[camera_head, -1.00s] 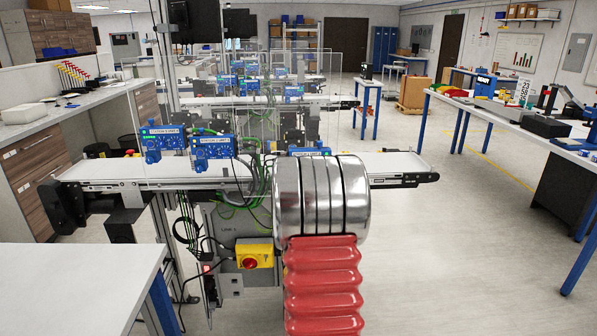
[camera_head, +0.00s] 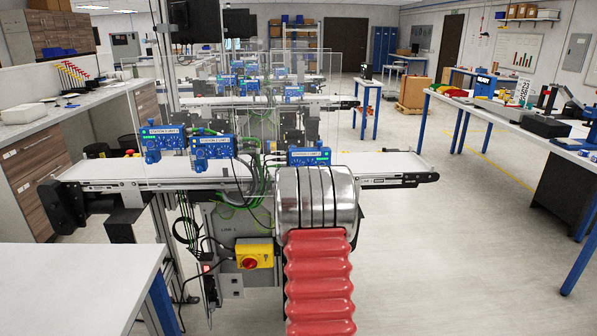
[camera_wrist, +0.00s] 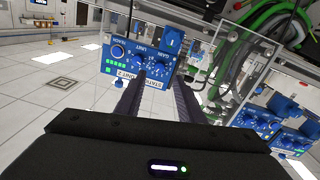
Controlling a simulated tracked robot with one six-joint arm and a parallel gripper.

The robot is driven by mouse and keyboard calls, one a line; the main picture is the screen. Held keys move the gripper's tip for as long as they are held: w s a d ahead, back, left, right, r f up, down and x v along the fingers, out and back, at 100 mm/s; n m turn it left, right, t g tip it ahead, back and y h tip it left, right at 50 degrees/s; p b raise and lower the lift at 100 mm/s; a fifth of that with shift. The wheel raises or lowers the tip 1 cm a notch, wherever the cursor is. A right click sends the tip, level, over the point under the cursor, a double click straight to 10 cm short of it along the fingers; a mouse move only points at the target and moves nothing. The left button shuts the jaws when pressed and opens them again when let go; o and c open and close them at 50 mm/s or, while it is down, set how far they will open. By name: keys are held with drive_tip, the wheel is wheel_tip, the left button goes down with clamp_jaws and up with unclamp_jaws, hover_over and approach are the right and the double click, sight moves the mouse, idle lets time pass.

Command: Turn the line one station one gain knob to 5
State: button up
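Several blue control boxes stand along the nearest conveyor in the head view: a left one (camera_head: 164,137), a middle one (camera_head: 212,147) and a right one (camera_head: 309,156). Their labels are too small to read surely. Contact with a knob cannot be told. My arm hides the gripper in the head view.
The nearest conveyor (camera_head: 120,171) runs across in front of me. Clear panels and green cables (camera_wrist: 268,28) lie close to the gripper. A yellow box with a red switch (camera_head: 254,253) is below. More blue boxes (camera_wrist: 257,122) show at lower right in the wrist view.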

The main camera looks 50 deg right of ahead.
drive_tip(key=shift+x, duration=2.95)
drive_tip(key=shift+c, duration=0.5)
clamp_jaws()
